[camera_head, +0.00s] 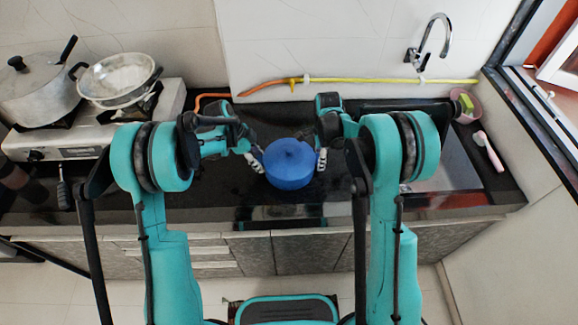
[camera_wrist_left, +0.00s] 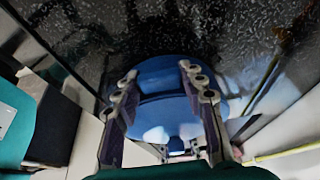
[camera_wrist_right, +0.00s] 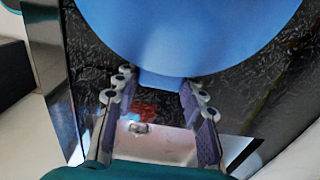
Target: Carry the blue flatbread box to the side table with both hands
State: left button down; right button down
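The blue flatbread box (camera_head: 291,165) is round with a knobbed lid and stands upright on the black counter (camera_head: 225,180). My left gripper (camera_head: 254,162) is at the box's left side and my right gripper (camera_head: 321,160) is at its right side. In the left wrist view the fingers are spread, with the box (camera_wrist_left: 160,80) beyond and partly behind them. In the right wrist view the fingers are spread too, with the box (camera_wrist_right: 185,35) just past the fingertips. Contact with the box cannot be told. I cannot make out the side table.
A stove (camera_head: 55,147) with a large pot (camera_head: 38,88) and a steel pan (camera_head: 117,78) is at the left. A sink, a pink bowl and a pink-handled brush (camera_head: 490,152) are at the right.

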pick_arm(q)
jog(key=shift+d+r, duration=0.1)
pick_arm(e)
jog(key=shift+r, duration=0.1)
